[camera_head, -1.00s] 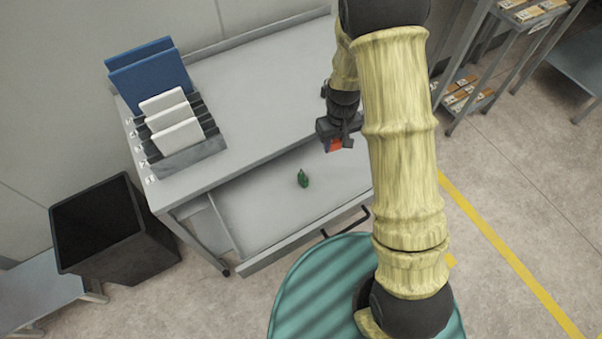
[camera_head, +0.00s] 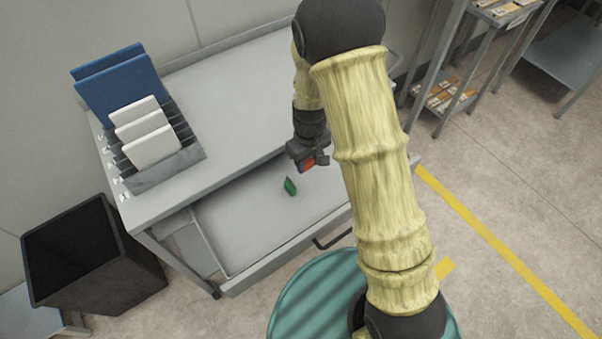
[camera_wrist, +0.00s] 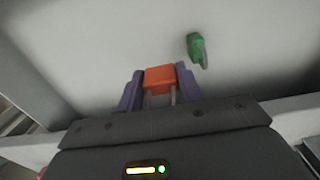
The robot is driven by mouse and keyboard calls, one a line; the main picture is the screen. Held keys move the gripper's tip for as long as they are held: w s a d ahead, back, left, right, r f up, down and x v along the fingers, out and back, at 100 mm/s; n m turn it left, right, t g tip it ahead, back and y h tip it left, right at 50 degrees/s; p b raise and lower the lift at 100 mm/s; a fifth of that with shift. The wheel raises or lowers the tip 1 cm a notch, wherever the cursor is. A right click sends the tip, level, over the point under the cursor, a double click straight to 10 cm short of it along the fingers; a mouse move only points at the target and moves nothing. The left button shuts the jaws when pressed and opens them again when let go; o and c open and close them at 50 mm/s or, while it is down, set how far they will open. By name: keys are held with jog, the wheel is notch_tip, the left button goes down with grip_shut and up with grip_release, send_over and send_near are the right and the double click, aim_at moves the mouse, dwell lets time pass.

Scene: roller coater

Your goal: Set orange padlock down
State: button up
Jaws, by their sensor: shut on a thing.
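The orange padlock (camera_wrist: 160,78) is between the fingers of my gripper (camera_wrist: 158,90) in the wrist view, with its shackle pointing back toward the gripper body. In the head view my gripper (camera_head: 311,163) is shut on the padlock (camera_head: 308,163), over the open drawer (camera_head: 245,228) of the grey workbench. The padlock's underside is hidden, and I cannot tell whether it touches the drawer floor. A green padlock (camera_head: 290,186) lies in the drawer just left of and nearer than my gripper; it also shows at the upper right in the wrist view (camera_wrist: 195,47).
The workbench top (camera_head: 235,110) is above and behind the drawer. A rack (camera_head: 168,172) with white and blue panels stands on its left. A black bin (camera_head: 90,262) is on the floor at left. The drawer floor around the green padlock is bare.

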aim_at(308, 169)
jog(key=shift+f, duration=1.6)
jog(key=shift+f, duration=1.85)
jog(key=shift+f, duration=0.1)
jog(key=shift+f, duration=0.15)
jog(key=o, duration=1.2)
jog(key=shift+o, duration=0.2)
